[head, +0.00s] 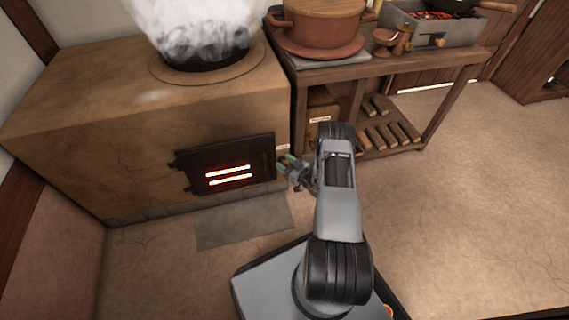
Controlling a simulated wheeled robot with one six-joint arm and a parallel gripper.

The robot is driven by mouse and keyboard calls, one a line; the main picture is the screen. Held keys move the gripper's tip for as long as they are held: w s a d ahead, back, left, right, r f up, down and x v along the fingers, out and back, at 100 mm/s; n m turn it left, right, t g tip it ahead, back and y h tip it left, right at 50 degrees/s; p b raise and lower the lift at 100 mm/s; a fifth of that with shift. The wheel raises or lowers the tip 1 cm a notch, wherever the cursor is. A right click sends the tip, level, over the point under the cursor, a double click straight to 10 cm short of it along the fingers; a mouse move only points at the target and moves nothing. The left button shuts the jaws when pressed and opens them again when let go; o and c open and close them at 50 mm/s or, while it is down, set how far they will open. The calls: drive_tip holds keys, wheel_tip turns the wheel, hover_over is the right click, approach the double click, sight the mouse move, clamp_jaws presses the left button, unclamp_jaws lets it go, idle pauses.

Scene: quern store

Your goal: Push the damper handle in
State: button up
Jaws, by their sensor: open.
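The clay stove (90,100) stands at the left with a dark iron fire door (228,178) in its front, glowing through two slots. My gripper (284,163) is just right of the fire door, close to the stove's front right corner. Its jaws are open, with greenish fingertips, and point toward the stove front. A small pale label (283,147) shows on the stove just above the fingertips. I cannot make out the damper handle clearly; it may be hidden behind my gripper. I cannot tell whether the fingers touch anything.
A steaming dark pot (205,57) sits on the stove top. A wooden table (440,62) on the right bears a large covered pot (320,25) and a charcoal brazier (450,30), with logs on its lower shelf. A grey floor plate (245,221) lies before the stove. Floor at right is clear.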

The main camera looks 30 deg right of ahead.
drive_tip(key=shift+s, duration=0.1)
drive_tip(key=p+v, duration=0.4)
drive_tip(key=v, duration=0.9)
drive_tip(key=shift+s, duration=0.3)
drive_tip(key=shift+d, duration=0.15)
